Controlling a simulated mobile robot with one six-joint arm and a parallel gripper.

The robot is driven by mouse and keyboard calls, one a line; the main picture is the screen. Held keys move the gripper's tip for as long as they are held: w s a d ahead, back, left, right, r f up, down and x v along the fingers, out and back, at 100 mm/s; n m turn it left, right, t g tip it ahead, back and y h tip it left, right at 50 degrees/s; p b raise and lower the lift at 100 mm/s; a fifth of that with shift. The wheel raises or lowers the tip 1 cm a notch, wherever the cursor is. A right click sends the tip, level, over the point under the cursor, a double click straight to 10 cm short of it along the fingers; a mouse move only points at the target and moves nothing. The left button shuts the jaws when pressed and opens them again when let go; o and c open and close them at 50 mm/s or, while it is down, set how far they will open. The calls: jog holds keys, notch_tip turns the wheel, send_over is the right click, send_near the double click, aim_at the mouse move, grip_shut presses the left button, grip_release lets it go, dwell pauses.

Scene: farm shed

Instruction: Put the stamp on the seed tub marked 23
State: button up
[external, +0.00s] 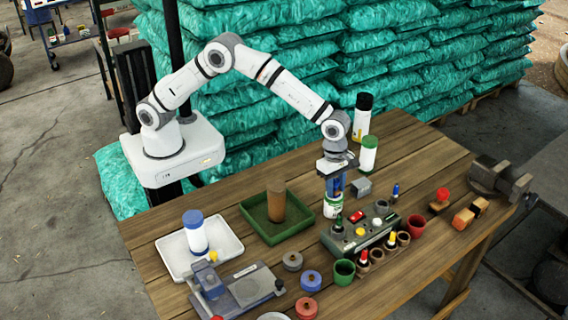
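My gripper (335,190) points down over the table, directly above a small white tub with a green band (333,210). Blue parts show between or at its fingers; I cannot tell whether they are fingers or a held thing, or whether they touch the tub. A red-knobbed wooden piece (440,201) that looks like a hand stamp stands at the right. Another white and green tub (369,155) stands behind my gripper, and a white tub with a blue lid (196,234) stands in a white tray (174,252). No number 23 is readable on any tub.
A green tray (254,226) holds a brown cylinder (276,202). A grey box with knobs (344,244), small cups (344,272) and a red cup (415,226) crowd the front. A black-capped can (362,117) stands behind; a vise (500,178) sits at right.

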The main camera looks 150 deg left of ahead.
jog(key=shift+o, duration=1.3)
notch_tip(320, 180, up, 12)
jog(key=s+b, duration=0.1)
jog(key=shift+s+r+b, duration=0.2)
jog(key=shift+s+b, duration=0.05)
jog(key=shift+b, duration=0.15)
jog(key=s+d+r+m, duration=0.3)
jog(key=s+d+m, duration=0.1)
jog(key=d+m, duration=0.25)
jog(key=s+d+r+m+t, duration=0.1)
jog(key=s+d+r+m, duration=0.25)
jog(key=d+m, duration=0.35)
jog(key=s+d+r+m, duration=0.2)
jog(key=s+d+m, duration=0.3)
jog(key=d, duration=0.4)
jog(key=s+d+f+m, duration=0.3)
jog(key=s+d+m, duration=0.2)
jog(key=s+m, duration=0.3)
jog(key=s+d+f+m+t, duration=0.1)
jog(key=s+d+f+m, duration=0.2)
jog(key=s+d+m, duration=0.3)
jog(key=s+m, duration=0.3)
jog(key=s, duration=0.2)
jog(key=shift+s+d, duration=0.25)
jog(key=shift+s, duration=0.05)
